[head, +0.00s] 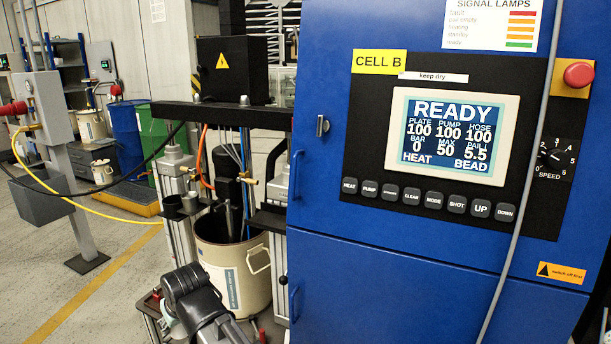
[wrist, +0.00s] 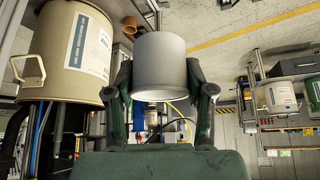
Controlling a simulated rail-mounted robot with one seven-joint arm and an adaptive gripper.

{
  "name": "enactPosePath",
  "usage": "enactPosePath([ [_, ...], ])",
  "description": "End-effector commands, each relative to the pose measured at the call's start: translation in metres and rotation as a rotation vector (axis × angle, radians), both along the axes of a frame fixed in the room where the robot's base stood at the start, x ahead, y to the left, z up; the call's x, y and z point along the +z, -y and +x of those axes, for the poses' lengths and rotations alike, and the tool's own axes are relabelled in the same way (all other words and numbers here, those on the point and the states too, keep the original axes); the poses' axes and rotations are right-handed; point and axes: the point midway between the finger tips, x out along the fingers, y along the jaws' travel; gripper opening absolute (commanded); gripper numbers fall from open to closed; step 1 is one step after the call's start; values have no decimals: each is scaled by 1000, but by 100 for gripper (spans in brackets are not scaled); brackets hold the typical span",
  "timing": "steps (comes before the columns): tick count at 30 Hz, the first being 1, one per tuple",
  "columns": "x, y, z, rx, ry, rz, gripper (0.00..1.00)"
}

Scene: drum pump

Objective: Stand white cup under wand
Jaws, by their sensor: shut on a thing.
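In the wrist view a whitish-grey cup (wrist: 161,62) sits between the two fingers of my gripper (wrist: 160,78). The gripper is shut on it, one finger against each side. The cup's inside is not visible. In the head view my dark arm end shows at the bottom, low in front of the beige pail; the cup cannot be made out there. I cannot tell for sure which part is the wand. A grey pedestal unit (head: 43,105) with a red handle and a hose stands at the far left, with a grey bin (head: 45,203) below it, apart from my gripper.
A beige pail (head: 235,270) stands under the pump frame, and close left of the cup in the wrist view (wrist: 72,50). The blue cabinet (head: 400,275) blocks the right. Hoses cross the left; floor there is open.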

Motion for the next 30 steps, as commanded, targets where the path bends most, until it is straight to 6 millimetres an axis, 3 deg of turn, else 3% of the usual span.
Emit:
enactPosePath([
  [3, 36, 14, -13, -24, 4, 3, 35],
  [18, 173, 65, -65, -72, 4, 4, 35],
  [26, 238, 81, -88, -64, 3, 4, 35],
  [30, 271, 81, -89, -63, 0, 0, 35],
])
